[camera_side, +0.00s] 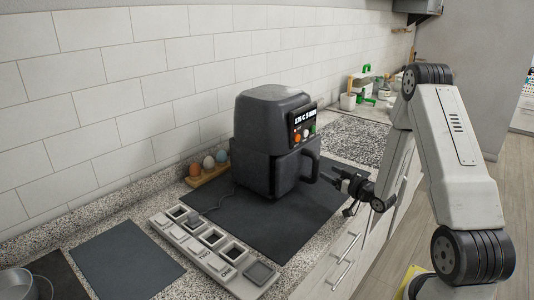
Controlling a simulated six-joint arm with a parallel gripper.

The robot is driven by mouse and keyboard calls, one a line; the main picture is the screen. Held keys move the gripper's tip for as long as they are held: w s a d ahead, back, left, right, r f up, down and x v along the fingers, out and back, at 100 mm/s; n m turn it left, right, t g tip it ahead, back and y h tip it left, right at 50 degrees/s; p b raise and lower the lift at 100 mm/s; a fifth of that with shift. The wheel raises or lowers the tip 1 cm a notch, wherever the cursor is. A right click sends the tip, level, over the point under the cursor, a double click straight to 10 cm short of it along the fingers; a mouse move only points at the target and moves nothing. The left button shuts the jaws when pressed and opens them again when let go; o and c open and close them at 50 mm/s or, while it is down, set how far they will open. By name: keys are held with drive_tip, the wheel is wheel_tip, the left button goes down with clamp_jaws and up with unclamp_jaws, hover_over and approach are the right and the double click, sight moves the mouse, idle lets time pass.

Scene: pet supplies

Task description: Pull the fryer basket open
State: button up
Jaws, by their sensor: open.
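The black air fryer (268,115) stands upright on a dark mat on the counter, its display and knobs facing right. Its fryer basket (262,172) is the lower part of the body and looks shut, flush with the housing. The basket handle (311,166) sticks out to the right as a loop. My gripper (341,175) is open and empty just right of the handle, at about its height. It looks apart from the handle, though the small gap is hard to judge.
A grey tray with square compartments (213,250) lies in front of the fryer. An egg holder (206,174) stands behind it by the wall. The dark mat (270,225) has bare room in front. Cupboard drawers with handles (345,262) lie below the counter edge.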

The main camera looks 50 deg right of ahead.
sight(316, 166)
drive_tip(key=shift+w+d, duration=0.2)
drive_tip(key=shift+w, duration=0.9)
drive_tip(key=shift+w+d, duration=0.25)
drive_tip(key=shift+w, duration=0.9)
drive_tip(key=shift+w+d, duration=0.2)
drive_tip(key=shift+w, duration=0.9)
clamp_jaws()
